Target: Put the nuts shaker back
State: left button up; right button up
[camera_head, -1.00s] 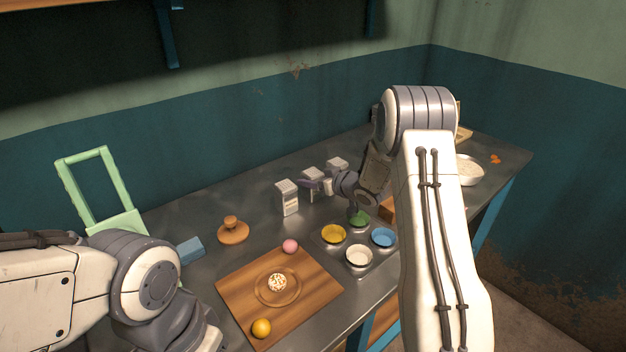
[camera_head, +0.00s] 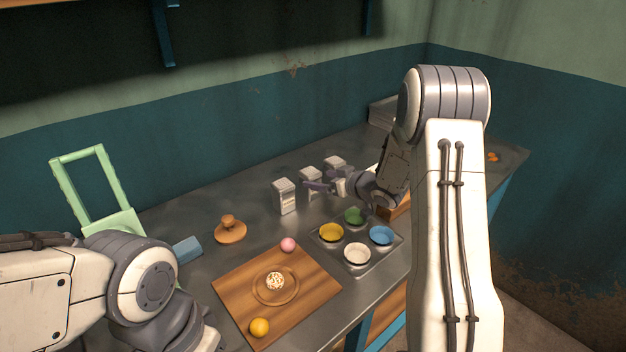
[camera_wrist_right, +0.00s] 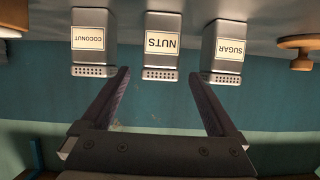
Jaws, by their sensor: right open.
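The nuts shaker (camera_wrist_right: 161,28) is a grey box with a perforated top and a white NUTS label. It stands on the counter in the middle of a row, between the sugar shaker (camera_wrist_right: 229,46) and the coconut shaker (camera_wrist_right: 88,38); the right wrist view is upside down. In the head view it is the middle shaker (camera_head: 309,180). My right gripper (camera_wrist_right: 160,78) is open, its fingers apart to either side of the nuts shaker's line, with nothing held. Its fingers also show in the head view (camera_head: 322,186) near the shakers. My left gripper is out of view; only its arm shows.
A metal tray (camera_head: 375,253) with several coloured cups lies in front of the shakers. A wooden board (camera_head: 225,283) holds a plate with a sprinkled ball. A wooden lid (camera_head: 230,233), a blue block (camera_head: 187,249) and a green frame (camera_head: 110,215) are to the left.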

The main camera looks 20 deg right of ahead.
jog(key=v, duration=0.6)
jog(key=s+a+r+g+h, duration=0.1)
jog(key=s+a+g+h, duration=0.15)
jog(key=a, duration=0.45)
jog(key=s+a+r+g+h, duration=0.1)
jog(key=s+a, duration=0.3)
jog(key=a, duration=0.3)
jog(key=s+a+g, duration=0.1)
jog(key=s+a, duration=0.1)
jog(key=s, duration=0.1)
jog(key=s+a+n+g, duration=0.1)
jog(key=s+a, duration=0.1)
jog(key=s, duration=0.2)
jog(key=s+a+g, duration=0.1)
jog(key=s+a, duration=0.1)
jog(key=s, duration=0.1)
jog(key=shift+s+a+f+g, duration=0.25)
jog(key=shift+s+a+f, duration=0.05)
jog(key=shift+s, duration=0.05)
jog(key=s+a+n+g, duration=0.2)
jog(key=s+g, duration=0.3)
jog(key=s, duration=1.3)
jog(key=shift+s+a+n+g, duration=0.3)
jog(key=shift+s+a, duration=0.1)
jog(key=shift+a, duration=0.5)
notch_tip(320, 180, up, 4)
jog(key=p, duration=0.4)
